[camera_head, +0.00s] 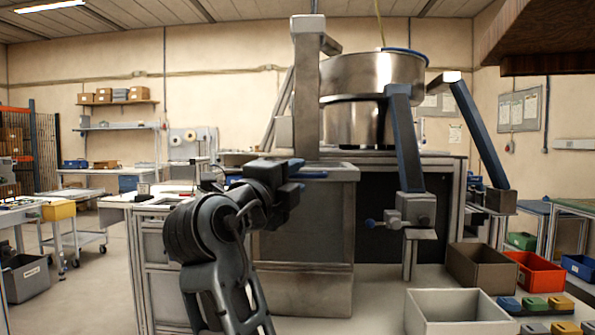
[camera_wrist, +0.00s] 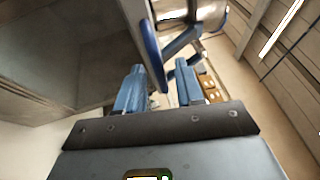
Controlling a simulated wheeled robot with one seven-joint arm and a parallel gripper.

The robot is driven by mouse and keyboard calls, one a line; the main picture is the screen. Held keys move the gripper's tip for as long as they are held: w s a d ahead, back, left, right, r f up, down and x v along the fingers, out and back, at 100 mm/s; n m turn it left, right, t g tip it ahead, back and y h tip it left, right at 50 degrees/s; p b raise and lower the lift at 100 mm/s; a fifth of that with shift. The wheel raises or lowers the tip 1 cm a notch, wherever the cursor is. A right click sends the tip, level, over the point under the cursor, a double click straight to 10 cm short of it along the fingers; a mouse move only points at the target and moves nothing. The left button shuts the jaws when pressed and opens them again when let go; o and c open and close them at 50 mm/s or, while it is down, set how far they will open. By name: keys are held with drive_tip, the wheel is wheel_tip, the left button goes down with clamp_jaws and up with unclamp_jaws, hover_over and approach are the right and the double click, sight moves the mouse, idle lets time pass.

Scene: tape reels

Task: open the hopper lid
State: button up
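The grey metal hopper (camera_head: 325,215) stands in the middle of the head view, in front of the bowl machine. Its flat grey lid (camera_head: 345,171) appears closed on top. My gripper (camera_head: 312,176) is at the hopper's upper front left, partly seen against its top edge. In the wrist view my gripper (camera_wrist: 160,85) has its two blue fingers apart. A blue rounded bar (camera_wrist: 149,48), seemingly the lid's handle, reaches down toward the gap between them. I cannot tell whether they touch. In the head view my arm hides the handle area.
A steel bowl (camera_head: 365,75) with blue-grey chutes stands behind the hopper. To the right are an open light-grey bin (camera_head: 455,308), a brown bin (camera_head: 482,268) and a red bin (camera_head: 537,271). Open floor lies at the left, beyond a workbench.

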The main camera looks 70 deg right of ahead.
sight(304, 169)
drive_tip(key=shift+d+r, duration=0.15)
drive_tip(key=shift+d, duration=0.85)
clamp_jaws()
